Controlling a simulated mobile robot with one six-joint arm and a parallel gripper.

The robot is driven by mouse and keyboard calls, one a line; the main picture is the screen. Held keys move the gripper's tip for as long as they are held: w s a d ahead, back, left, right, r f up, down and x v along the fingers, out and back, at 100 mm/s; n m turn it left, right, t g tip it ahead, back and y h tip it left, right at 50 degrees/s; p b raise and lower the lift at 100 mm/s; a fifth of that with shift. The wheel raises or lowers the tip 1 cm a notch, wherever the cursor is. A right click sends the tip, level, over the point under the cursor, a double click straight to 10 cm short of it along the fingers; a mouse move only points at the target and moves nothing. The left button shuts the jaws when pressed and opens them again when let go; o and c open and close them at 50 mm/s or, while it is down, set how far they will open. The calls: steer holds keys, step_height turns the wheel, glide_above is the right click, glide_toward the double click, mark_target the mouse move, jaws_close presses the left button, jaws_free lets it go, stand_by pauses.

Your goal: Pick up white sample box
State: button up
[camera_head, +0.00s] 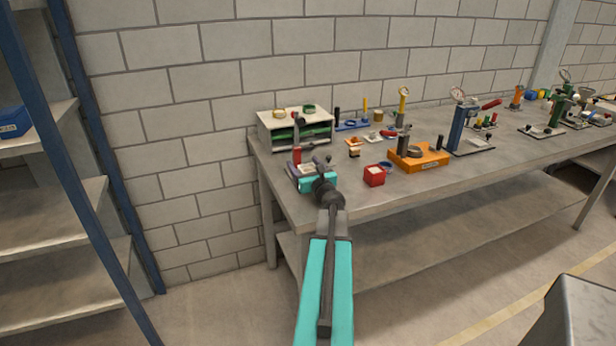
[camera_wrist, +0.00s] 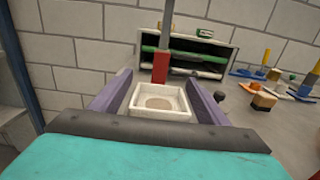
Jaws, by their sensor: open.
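The white sample box (camera_wrist: 150,112) is a small open square tray with a tan round patch inside. It sits between the two purple fingers of my gripper (camera_wrist: 158,88) in the wrist view. The fingers are open, one on each side of the box, and whether they touch it is unclear. In the head view my gripper (camera_head: 308,170) is low at the near left corner of the workbench, and the box there is small and partly hidden by my gripper.
A red block (camera_wrist: 160,66) with a grey post stands right behind the box. A white shelf unit (camera_head: 290,118) is farther back on the workbench (camera_head: 340,205). A red box (camera_head: 374,177) and an orange fixture (camera_head: 420,160) stand to the right. A brick wall is behind.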

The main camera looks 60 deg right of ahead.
stand_by(0.5)
steer(key=c, duration=1.4)
steer(key=shift+r, duration=0.15)
steer(key=shift+r, duration=1.6)
steer(key=s+a, duration=0.1)
steer(key=s, duration=0.3)
steer(key=s+a+r, duration=0.1)
steer(key=s+a, duration=0.1)
steer(key=s, duration=0.2)
steer(key=s+a, duration=0.2)
steer(key=s, duration=0.2)
steer(key=shift+s+a+r, duration=0.25)
steer(key=shift+s+r, duration=0.1)
steer(key=shift+s+p, duration=0.1)
steer(key=shift+p, duration=0.2)
